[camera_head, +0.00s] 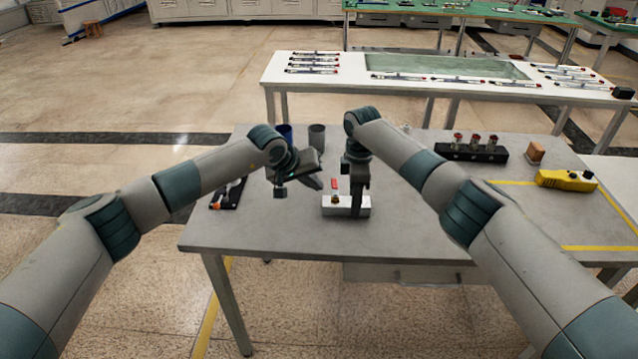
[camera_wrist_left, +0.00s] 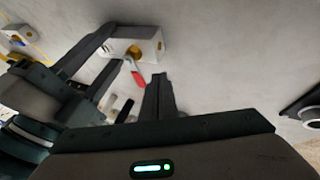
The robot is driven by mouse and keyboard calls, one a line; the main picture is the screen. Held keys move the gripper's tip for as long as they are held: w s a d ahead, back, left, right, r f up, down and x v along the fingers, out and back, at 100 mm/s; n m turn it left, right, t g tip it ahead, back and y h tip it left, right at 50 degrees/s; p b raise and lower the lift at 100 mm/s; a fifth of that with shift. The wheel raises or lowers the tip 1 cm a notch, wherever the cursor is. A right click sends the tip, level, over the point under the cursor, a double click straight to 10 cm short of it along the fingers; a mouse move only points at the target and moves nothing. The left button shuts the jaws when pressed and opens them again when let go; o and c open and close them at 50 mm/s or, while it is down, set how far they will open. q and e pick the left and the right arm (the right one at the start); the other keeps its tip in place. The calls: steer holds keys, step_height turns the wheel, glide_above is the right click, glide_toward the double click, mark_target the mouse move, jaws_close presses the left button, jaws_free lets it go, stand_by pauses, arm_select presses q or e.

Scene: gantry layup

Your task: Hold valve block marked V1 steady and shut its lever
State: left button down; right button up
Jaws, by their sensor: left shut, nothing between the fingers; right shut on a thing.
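A white valve block (camera_head: 330,208) with a brass fitting and a red lever (camera_head: 335,184) sits on the grey table near its front edge. Its marking is not readable. My right gripper (camera_head: 357,208) is shut on the block from above, toward its right end. In the left wrist view the block (camera_wrist_left: 146,48) shows with the red lever (camera_wrist_left: 138,78) sticking out from the brass fitting, across the block's length. My left gripper (camera_head: 316,184) is shut and empty, left of the lever and above the table; its fingers (camera_wrist_left: 158,80) appear apart from the lever.
A black tray (camera_head: 227,195) with small tools lies at the left. Blue (camera_head: 286,132) and grey (camera_head: 317,137) cups stand behind. A black rack (camera_head: 471,153), a brown block (camera_head: 535,152) and a yellow device (camera_head: 566,180) are at the right. The table's front right is clear.

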arm_select(q)
steer(key=a, duration=0.2)
steer(key=shift+a, duration=0.35)
steer(key=v, duration=1)
steer(key=shift+w+a, duration=0.2)
steer(key=shift+a, duration=0.1)
arm_select(e)
steer(key=o, duration=1.4)
steer(key=shift+r, duration=0.1)
step_height(320, 180, up, 12)
steer(key=shift+f, duration=0.1)
